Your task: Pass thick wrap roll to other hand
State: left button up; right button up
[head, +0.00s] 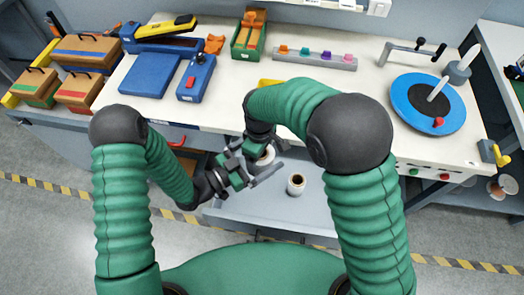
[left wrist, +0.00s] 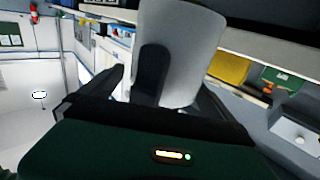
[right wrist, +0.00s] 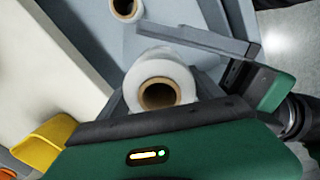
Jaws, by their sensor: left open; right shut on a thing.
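The thick wrap roll (head: 265,156) is white with a brown core. It is held above the lower shelf, in front of the workbench. My right gripper (head: 262,143) is shut on it; the right wrist view shows the roll (right wrist: 160,82) end-on between its fingers. My left gripper (head: 262,170) is open right beside the roll. In the left wrist view the roll (left wrist: 195,45) fills the space between and beyond its spread fingers (left wrist: 165,100), with a dark finger across its face. Whether the left fingers touch it I cannot tell.
A second roll (head: 296,184) stands on the grey lower shelf (head: 320,205). The workbench (head: 305,95) behind carries a blue disc with a spindle (head: 400,95), a peg rail (head: 315,60) and blue devices (head: 150,75). A yellow part (right wrist: 45,145) is near the right gripper.

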pick_arm(q)
jog(key=shift+s, duration=0.1)
jog(key=c, duration=1.7)
pick_arm(e)
jog(key=shift+w, duration=0.1)
pick_arm(q)
jog(key=shift+c, duration=1)
pick_arm(e)
jog(key=o, duration=1.4)
jog(key=shift+r, duration=0.1)
jog(key=o, duration=0.5)
notch_tip(320, 180, up, 11)
pick_arm(q)
jog(key=shift+a+r, duration=0.1)
jog(key=shift+a, duration=0.05)
pick_arm(e)
jog(key=s+d+f+m+t, duration=0.1)
jog(key=s+d+f+m, duration=0.1)
jog(key=d, duration=0.4)
jog(key=s+d+f+m, duration=0.2)
jog(key=s+d+m, duration=0.3)
jog(key=s+d+f+m+t, duration=0.1)
jog(key=s+d+f+m, duration=0.1)
jog(key=s+d+m, duration=0.2)
jog(key=shift+s+d+f+t, duration=0.1)
jog(key=shift+s+d+t, duration=0.1)
jog(key=shift+d, duration=0.5)
jog(key=shift+s+d+t, duration=0.1)
jog(key=shift+s+d, duration=0.05)
jog(key=shift+d, duration=0.5)
